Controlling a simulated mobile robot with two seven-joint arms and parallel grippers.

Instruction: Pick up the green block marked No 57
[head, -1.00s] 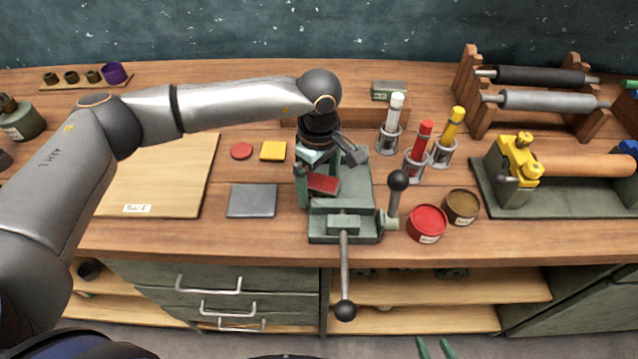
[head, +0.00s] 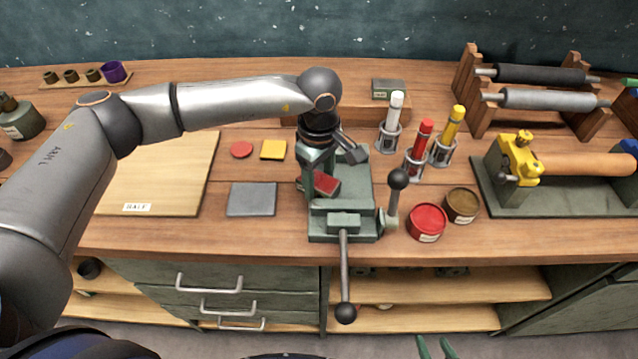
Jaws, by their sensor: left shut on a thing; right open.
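A grey-green block (head: 388,89) with a small pale label stands on a wooden ledge at the back; the label is too small to read. My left gripper (head: 322,180) is over the grey-green vise (head: 345,222) and shut on a small red-faced block (head: 327,184), which is tilted. The fingers and wrist hide part of this block, and I cannot tell whether it touches the vise. My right gripper (head: 435,347) shows only its green fingertips at the bottom edge, apart and empty, away from the bench.
Right of the vise are its lever (head: 397,180), a red tin (head: 427,222), a brown tin (head: 461,206) and holders with white, red and yellow tubes (head: 419,135). A wooden board (head: 160,180) and grey plate (head: 252,199) lie at left.

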